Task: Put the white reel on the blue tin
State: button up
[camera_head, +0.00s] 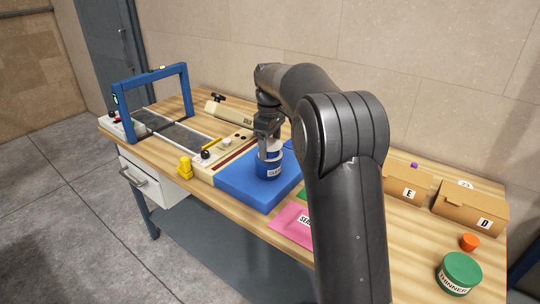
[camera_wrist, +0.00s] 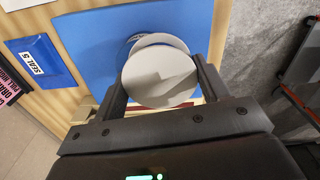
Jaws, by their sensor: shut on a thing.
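The white reel (camera_head: 271,152) is between the fingers of my gripper (camera_head: 268,140), which is shut on it. In the wrist view the reel's round white face (camera_wrist: 160,78) fills the gap between the two fingers (camera_wrist: 161,68). The blue tin (camera_head: 268,167), with a white label, stands upright on the blue mat (camera_head: 234,184). The reel is directly over the tin in the head view, close to its top. I cannot tell whether they touch. In the wrist view the reel hides most of what lies below it.
A press with a blue frame (camera_head: 151,77) stands at the left, with a yellow block (camera_head: 184,168) before it. Cardboard boxes marked E (camera_head: 407,187) and D (camera_head: 469,211) stand at the right. A green thinner tin (camera_head: 459,275) and an orange cap (camera_head: 469,242) are at the right front. A pink packet (camera_head: 291,222) lies near the front edge.

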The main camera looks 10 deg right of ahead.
aim_at(270, 155)
jog(key=shift+f, duration=1.9)
jog(key=shift+f, duration=0.1)
jog(key=o, duration=1.1)
jog(key=shift+c, duration=0.2)
